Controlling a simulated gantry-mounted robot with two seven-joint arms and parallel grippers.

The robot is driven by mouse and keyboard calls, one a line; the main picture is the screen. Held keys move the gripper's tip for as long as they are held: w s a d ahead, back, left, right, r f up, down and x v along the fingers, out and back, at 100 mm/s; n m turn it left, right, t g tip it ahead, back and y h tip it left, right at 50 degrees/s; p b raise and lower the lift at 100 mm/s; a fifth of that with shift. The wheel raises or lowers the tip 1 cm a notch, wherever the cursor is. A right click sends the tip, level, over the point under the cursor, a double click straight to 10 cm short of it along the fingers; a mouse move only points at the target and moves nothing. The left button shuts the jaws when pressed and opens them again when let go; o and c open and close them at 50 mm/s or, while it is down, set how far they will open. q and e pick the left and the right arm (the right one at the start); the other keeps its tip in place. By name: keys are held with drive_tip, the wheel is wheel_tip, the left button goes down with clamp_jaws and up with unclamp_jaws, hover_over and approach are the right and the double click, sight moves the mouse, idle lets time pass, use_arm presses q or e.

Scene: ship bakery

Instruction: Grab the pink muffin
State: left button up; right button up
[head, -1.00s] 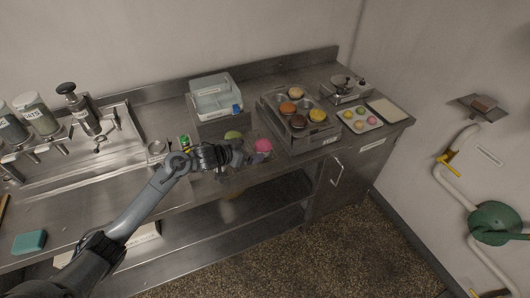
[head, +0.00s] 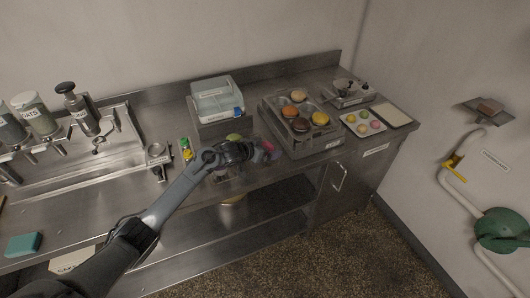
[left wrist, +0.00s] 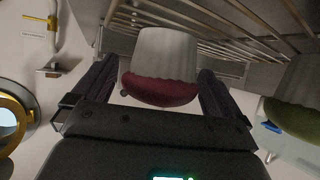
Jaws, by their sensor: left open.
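In the left wrist view, which is upside down, the muffin's dark pink top (left wrist: 160,90) and pale wrapper show between the two fingers of my left gripper (left wrist: 157,84). The fingers are open, one on each side of the muffin. A narrow gap shows on the left; on the right I cannot tell whether the finger touches it. My right gripper is not in view.
A green muffin (head: 234,137) stands close by on the left and also shows in the left wrist view (left wrist: 299,116). A tray of buns (head: 331,144) is to the right, a clear-lidded box (head: 216,98) behind. The counter's front edge is near.

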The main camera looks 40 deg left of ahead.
use_arm(q)
drive_tip(key=shift+w+f, duration=0.3)
drive_tip(key=shift+w, duration=0.2)
drive_tip(key=c, duration=0.8)
drive_tip(key=shift+r, duration=0.1)
